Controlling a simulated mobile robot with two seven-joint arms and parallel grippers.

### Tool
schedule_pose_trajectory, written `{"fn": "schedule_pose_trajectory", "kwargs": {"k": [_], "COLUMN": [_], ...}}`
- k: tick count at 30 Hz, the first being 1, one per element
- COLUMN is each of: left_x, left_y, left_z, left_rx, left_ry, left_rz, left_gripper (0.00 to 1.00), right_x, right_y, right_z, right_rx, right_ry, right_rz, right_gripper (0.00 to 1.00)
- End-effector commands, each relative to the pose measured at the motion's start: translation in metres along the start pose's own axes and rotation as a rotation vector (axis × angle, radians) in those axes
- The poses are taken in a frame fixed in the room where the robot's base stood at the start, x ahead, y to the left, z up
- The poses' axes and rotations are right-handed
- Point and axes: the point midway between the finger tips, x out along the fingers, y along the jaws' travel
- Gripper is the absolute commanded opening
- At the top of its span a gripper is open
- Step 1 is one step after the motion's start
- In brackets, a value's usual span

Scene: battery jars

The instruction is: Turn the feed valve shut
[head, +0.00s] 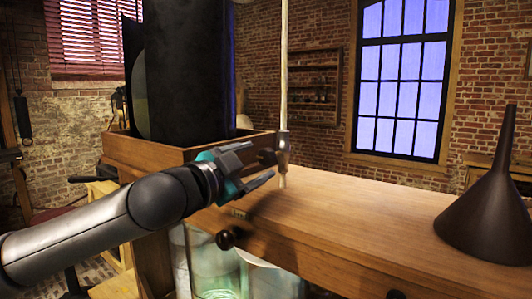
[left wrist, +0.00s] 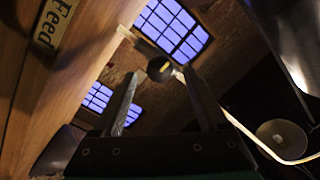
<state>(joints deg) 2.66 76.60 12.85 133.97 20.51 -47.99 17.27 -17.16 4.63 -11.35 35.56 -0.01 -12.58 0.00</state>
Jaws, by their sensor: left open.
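The feed valve is a dark round knob (head: 267,157) on a small metal fitting (head: 283,146), at the lower end of a thin pale pipe (head: 284,60) above the wooden bench top. My left gripper (head: 262,160) is open, with its fingertips close to the knob. In the left wrist view, the knob (left wrist: 159,69) shows between and just beyond the two fingertips (left wrist: 161,76). I cannot tell whether the fingers touch it. A plate reading "Feed" (left wrist: 53,23) is on wood at the upper left of that view. My right gripper is not in view.
A wooden bench top (head: 370,205) runs below the valve. A dark funnel (head: 488,215) stands at its right. A large black cylinder (head: 190,70) rises from a wooden box (head: 140,150) behind my left arm. A glass jar (head: 215,270) and dark front knob (head: 226,239) are below.

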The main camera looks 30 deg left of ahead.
Motion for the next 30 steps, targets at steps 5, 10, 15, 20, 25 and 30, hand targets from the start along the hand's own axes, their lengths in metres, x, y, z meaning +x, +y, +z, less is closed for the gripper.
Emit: {"fn": "schedule_pose_trajectory", "kwargs": {"k": [5, 10, 15, 20, 25, 30], "left_x": [0.010, 0.019, 0.032, 0.041, 0.045, 0.045], "left_y": [-0.003, -0.002, -0.003, -0.002, 0.000, 0.001], "left_z": [-0.002, -0.004, -0.002, -0.002, -0.001, -0.001], "left_rx": [-0.002, 0.001, -0.003, -0.001, 0.002, 0.002], "left_ry": [0.001, 0.003, 0.001, 0.001, 0.002, 0.001], "left_rz": [-0.003, -0.001, -0.003, -0.002, 0.000, 0.001], "left_gripper": [0.76, 0.76, 0.76, 0.76, 0.76, 0.76], "right_x": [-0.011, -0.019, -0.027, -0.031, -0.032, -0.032], "right_y": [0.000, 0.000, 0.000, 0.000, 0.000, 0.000], "right_z": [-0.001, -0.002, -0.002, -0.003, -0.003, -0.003], "right_rx": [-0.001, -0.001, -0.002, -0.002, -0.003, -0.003], "right_ry": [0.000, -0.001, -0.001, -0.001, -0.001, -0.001], "right_rz": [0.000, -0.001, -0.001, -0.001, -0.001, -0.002], "right_gripper": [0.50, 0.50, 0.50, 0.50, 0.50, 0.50]}}
